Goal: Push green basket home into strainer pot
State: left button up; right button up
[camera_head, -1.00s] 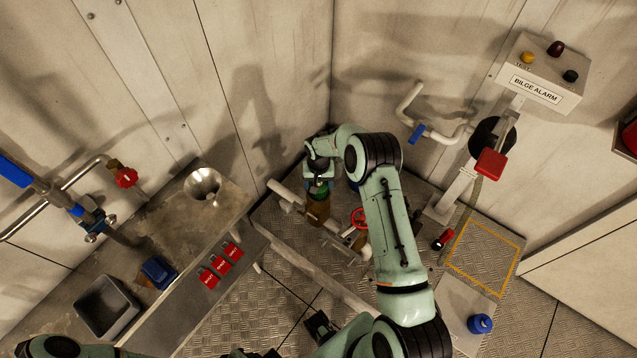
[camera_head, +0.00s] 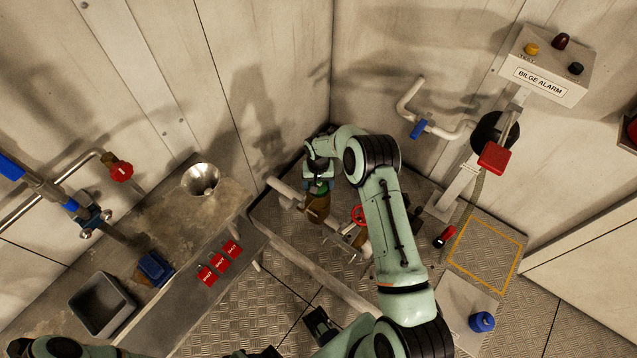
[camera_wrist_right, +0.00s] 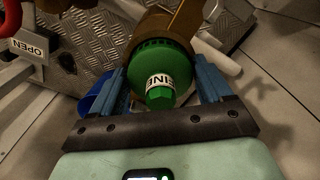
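The green basket (camera_wrist_right: 160,92) shows in the right wrist view with its round top, a raised knob and a partly hidden white label. It sits at the mouth of the brown strainer pot (camera_wrist_right: 187,22); the seam between them is partly hidden. My right gripper (camera_wrist_right: 160,66) has its two blue fingers on either side of the green top, with no clear gap seen. In the head view this gripper (camera_head: 318,180) is above the strainer pot (camera_head: 318,208), with a thin strip of green basket (camera_head: 318,190) between. My left arm shows at the lower left; its fingers cannot be made out.
A red valve wheel (camera_head: 359,215) and pipes stand right of the pot. A blue cup-like object (camera_wrist_right: 93,97) is beside the left finger. A bench with a sink (camera_head: 103,304) and funnel (camera_head: 201,180) is at left. The bilge alarm post (camera_head: 462,187) stands at right.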

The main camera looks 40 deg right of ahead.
jog(key=shift+o, duration=1)
notch_tip(320, 180, up, 13)
jog(key=shift+r, duration=0.2)
